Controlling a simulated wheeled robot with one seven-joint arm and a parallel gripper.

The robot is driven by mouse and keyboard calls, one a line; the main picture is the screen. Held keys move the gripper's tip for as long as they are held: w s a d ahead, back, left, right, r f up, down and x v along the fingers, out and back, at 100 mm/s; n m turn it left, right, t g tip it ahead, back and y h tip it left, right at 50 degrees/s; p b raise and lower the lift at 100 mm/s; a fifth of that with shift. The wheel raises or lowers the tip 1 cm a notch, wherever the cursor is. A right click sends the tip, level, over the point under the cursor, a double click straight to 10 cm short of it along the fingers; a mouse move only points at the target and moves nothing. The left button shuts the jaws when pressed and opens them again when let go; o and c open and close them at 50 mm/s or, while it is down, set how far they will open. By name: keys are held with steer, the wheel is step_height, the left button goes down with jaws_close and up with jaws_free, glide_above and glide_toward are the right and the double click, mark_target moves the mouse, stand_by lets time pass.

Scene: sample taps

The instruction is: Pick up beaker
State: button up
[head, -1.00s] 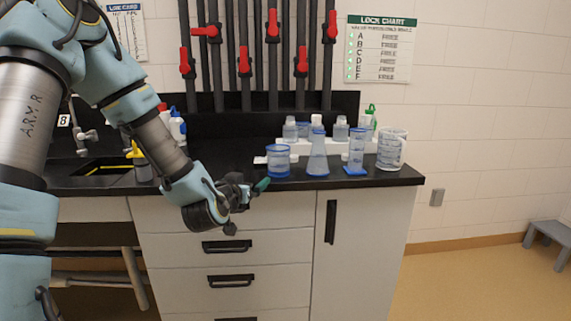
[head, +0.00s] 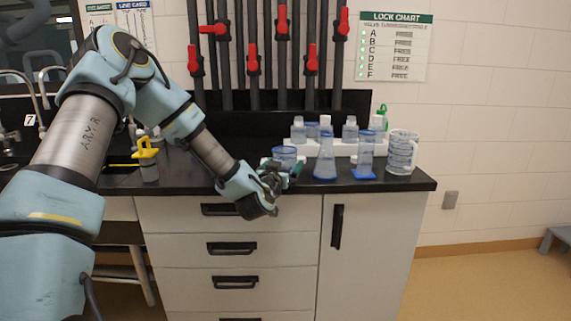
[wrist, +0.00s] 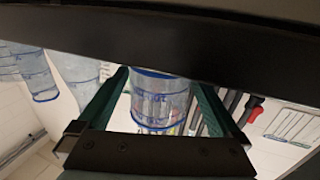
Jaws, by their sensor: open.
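A small clear beaker with a blue rim (head: 284,152) stands on the black counter, the leftmost of the front row of glassware. My gripper (head: 283,168) is at the counter's front edge, just in front of it, and hides its lower part in the head view. In the wrist view the blue-rimmed beaker (wrist: 160,103) shows between the two green fingers of my open gripper (wrist: 158,100). I see no finger pressed on it, and I cannot tell how deep it sits between them. A larger clear beaker with markings (head: 402,153) stands at the row's right end.
A conical flask (head: 326,160) and a blue-footed cylinder (head: 365,155) stand right of the small beaker. Several bottles (head: 349,131) stand on a white rack behind. Pipes with red valves (head: 253,58) rise at the back. A yellow-topped bottle (head: 148,160) stands left by the sink.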

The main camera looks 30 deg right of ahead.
steer(key=shift+p+x, duration=0.5)
steer(key=shift+x, duration=1.35)
steer(key=c, duration=1.2)
steer(key=shift+o, duration=0.2)
steer(key=shift+r, duration=0.1)
